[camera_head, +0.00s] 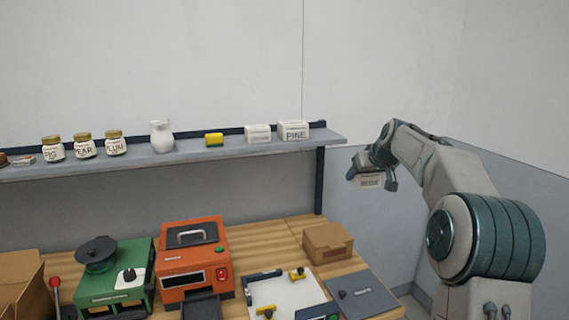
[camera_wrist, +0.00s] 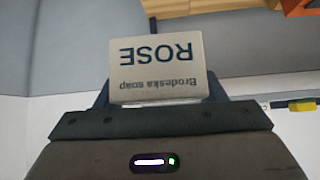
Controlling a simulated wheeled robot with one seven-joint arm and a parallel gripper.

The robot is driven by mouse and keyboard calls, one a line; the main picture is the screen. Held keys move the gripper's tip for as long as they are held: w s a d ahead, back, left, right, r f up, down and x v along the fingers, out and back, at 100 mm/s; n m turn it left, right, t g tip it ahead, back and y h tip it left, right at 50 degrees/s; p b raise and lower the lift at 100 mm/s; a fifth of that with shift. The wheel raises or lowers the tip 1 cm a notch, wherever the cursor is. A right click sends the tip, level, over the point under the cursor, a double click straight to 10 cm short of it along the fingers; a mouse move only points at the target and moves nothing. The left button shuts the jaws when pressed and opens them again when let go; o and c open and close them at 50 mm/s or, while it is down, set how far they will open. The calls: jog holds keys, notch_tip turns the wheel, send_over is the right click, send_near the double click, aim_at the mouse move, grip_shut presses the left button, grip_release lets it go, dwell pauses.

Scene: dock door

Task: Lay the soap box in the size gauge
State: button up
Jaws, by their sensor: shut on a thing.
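My gripper (camera_head: 369,173) is shut on a small pale soap box (camera_head: 369,182), held in the air at the right, beyond the shelf end. In the wrist view the same soap box (camera_wrist: 155,72) shows a face reading "ROSE" and "Brodeska soap", upside down in that view. Dark fingers (camera_wrist: 158,95) are partly hidden behind it. A white plate with dark edge bars and yellow knobs, which looks like the size gauge (camera_head: 284,292), lies on the bench at the bottom middle. Its white surface looks bare, and its front edge is cut off by the frame. The box is well above and right of it.
A dark flat pad (camera_head: 362,294) and a cardboard box (camera_head: 327,243) are beside the plate. An orange machine (camera_head: 194,258) and a green machine (camera_head: 117,282) stand left. The shelf (camera_head: 190,161) above holds jars, a pitcher (camera_head: 162,137), a yellow block (camera_head: 214,139) and white boxes (camera_head: 293,131).

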jog(key=s+a+f+m, duration=0.1)
jog(key=s+a+f, duration=0.15)
jog(key=f, duration=1.05)
jog(key=s+a+f+h, duration=0.1)
jog(key=s+a+f, duration=0.1)
jog(key=s+f, duration=0.7)
jog(key=s+a+f+m, duration=0.1)
jog(key=s+a+f, duration=0.2)
jog(key=s+f, duration=0.6)
notch_tip(320, 180, down, 3)
jog(key=shift+s+r+h, duration=0.1)
jog(key=shift+s+h, duration=0.05)
jog(key=shift+h, duration=0.25)
jog(key=shift+a, duration=0.1)
